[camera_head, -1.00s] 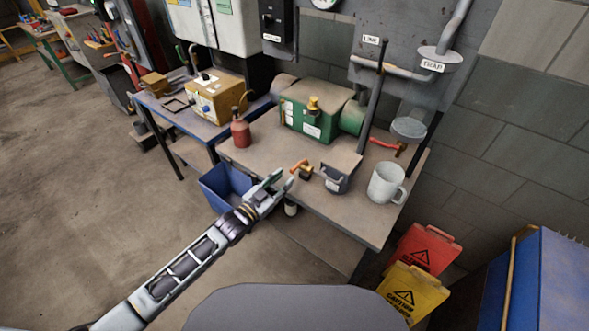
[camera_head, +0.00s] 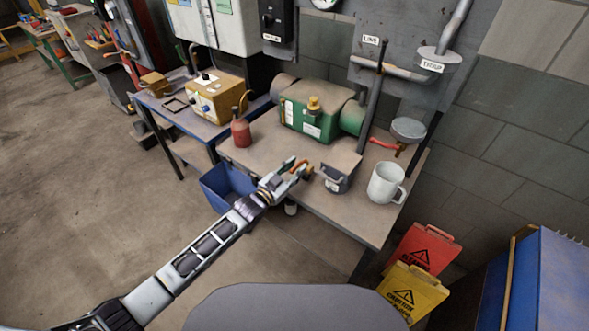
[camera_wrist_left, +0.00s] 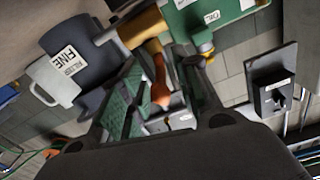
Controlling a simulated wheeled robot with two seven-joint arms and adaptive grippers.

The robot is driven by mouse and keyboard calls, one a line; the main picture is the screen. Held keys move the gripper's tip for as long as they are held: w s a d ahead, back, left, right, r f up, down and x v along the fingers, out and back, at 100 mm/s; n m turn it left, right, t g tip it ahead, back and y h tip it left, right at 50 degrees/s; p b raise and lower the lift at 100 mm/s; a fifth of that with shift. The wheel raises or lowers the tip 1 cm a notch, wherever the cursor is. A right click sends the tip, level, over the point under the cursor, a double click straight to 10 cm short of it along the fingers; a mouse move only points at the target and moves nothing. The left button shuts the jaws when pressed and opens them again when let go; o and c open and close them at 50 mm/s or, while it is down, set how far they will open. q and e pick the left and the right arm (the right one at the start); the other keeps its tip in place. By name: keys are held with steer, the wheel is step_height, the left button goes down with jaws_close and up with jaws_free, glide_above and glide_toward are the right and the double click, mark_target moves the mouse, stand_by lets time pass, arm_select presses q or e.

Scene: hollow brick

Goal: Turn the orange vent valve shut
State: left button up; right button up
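The orange vent valve shows in the head view as an orange handle (camera_head: 299,167) on a brass body (camera_head: 309,172), at the front of the workbench. In the left wrist view the orange handle (camera_wrist_left: 160,88) lies between my finger pads, with the brass body (camera_wrist_left: 143,27) beyond the fingertips. My left gripper (camera_head: 295,165) is at the handle, one finger on each side. Its fingers look apart in the left wrist view (camera_wrist_left: 157,80), with a gap beside the handle; firm contact cannot be made out. The gripper partly hides the handle in the head view. My right gripper is not in view.
A grey labelled container (camera_head: 338,175) stands just right of the valve, and a white mug (camera_head: 384,184) beyond it. A green box (camera_head: 308,118) and a red bottle (camera_head: 240,132) stand behind. A red-handled valve (camera_head: 386,144) is at the right. A blue bin (camera_head: 222,190) sits below left.

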arm_select(q)
jaws_close()
steer(key=shift+a, duration=0.1)
stand_by(0.6)
